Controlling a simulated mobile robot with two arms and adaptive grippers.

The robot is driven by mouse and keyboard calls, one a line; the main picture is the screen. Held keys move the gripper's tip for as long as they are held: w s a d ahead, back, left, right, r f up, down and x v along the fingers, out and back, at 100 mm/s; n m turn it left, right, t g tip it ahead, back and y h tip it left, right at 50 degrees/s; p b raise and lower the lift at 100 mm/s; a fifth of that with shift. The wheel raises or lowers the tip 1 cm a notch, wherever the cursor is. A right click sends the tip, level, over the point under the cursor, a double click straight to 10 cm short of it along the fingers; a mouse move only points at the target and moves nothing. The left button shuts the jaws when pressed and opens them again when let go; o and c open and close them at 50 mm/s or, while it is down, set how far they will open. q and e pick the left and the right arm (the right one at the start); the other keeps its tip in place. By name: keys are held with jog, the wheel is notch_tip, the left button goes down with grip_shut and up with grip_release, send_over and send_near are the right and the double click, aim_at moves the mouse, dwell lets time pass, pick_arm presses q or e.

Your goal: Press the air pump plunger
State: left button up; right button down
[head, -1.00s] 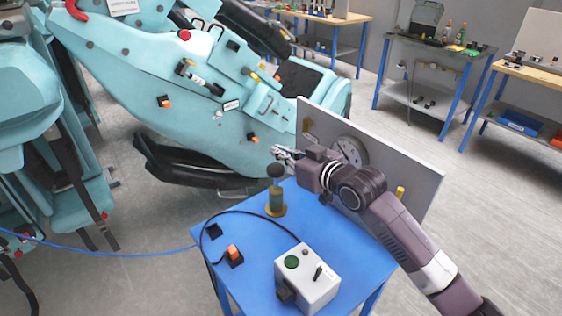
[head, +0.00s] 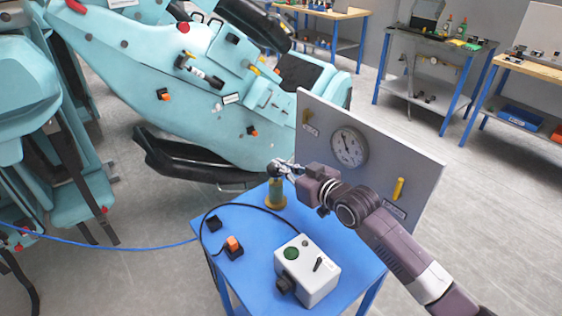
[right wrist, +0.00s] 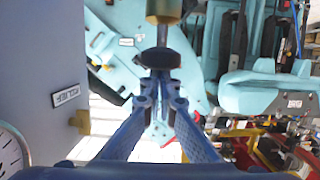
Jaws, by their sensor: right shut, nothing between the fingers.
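The air pump (head: 276,197) stands upright on the blue table, a brass and green cylinder. Its dark plunger knob (head: 273,169) is at the top, partly hidden by my right gripper (head: 285,167). The right gripper is shut with nothing between its fingers, and its tips are at the knob's right side in the head view. In the right wrist view the picture is upside down: the knob (right wrist: 160,59), rod and brass cylinder (right wrist: 164,10) lie just beyond the closed fingertips (right wrist: 163,99). I cannot tell whether they touch. My left gripper is not in view.
The blue table (head: 235,272) carries a grey control box (head: 308,280) with a green button and an orange switch (head: 233,243). A grey panel (head: 400,160) with a gauge (head: 349,147) and yellow handles stands behind my right arm. A teal coaster car (head: 170,95) is beyond.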

aim_at(281, 175)
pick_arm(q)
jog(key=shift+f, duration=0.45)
pick_arm(e)
notch_tip(281, 175, down, 3)
jog(key=shift+s+f, duration=0.1)
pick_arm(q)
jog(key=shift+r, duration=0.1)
pick_arm(e)
notch_tip(281, 175, up, 5)
jog(key=p, duration=0.3)
jog(key=shift+f+p, duration=0.15)
jog(key=shift+p, duration=0.25)
pick_arm(q)
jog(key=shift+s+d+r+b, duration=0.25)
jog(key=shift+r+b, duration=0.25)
jog(key=shift+b, duration=0.85)
pick_arm(e)
jog(key=v, duration=1)
